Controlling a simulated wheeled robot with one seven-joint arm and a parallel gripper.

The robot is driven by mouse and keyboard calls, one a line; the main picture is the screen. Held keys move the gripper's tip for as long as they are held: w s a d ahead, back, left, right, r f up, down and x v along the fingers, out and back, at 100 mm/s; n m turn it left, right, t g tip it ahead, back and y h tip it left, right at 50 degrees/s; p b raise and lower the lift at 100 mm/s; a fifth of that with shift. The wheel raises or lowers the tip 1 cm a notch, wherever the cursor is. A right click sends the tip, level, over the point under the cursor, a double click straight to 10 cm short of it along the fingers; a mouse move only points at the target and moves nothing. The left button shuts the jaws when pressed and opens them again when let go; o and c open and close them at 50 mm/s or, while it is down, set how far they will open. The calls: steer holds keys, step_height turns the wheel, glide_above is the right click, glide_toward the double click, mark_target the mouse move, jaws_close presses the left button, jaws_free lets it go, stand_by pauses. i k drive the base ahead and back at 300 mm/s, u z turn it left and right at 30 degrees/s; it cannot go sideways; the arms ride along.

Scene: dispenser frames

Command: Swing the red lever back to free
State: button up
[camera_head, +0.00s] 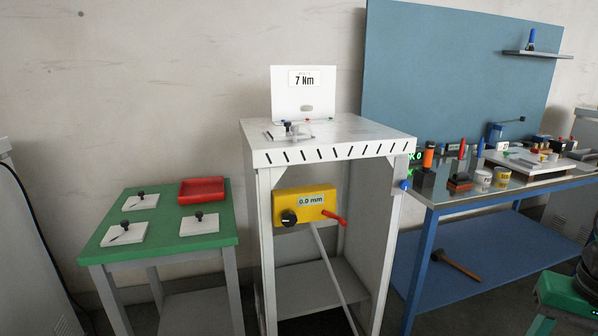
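The red lever (334,218) sticks out from the right end of a yellow box (302,200). The box is mounted on the front of the white stand, below its top. The lever slants down to the right. The box has a black knob (289,217) at its lower left and a display reading 0.0 mm (311,199). I cannot read any free or lock marking by the lever. My gripper is not in view.
The white stand (330,140) carries a 7 Nm sign (304,79). A green table (160,250) with a red tray (201,190) stands left. A blue workbench (480,245) with tools stands right. A thin grey bar (330,268) runs down below the yellow box.

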mark_target(341, 219)
steer(key=k, duration=0.6)
steer(key=u, duration=0.45)
steer(key=i, duration=1.6)
steer(key=z, duration=0.5)
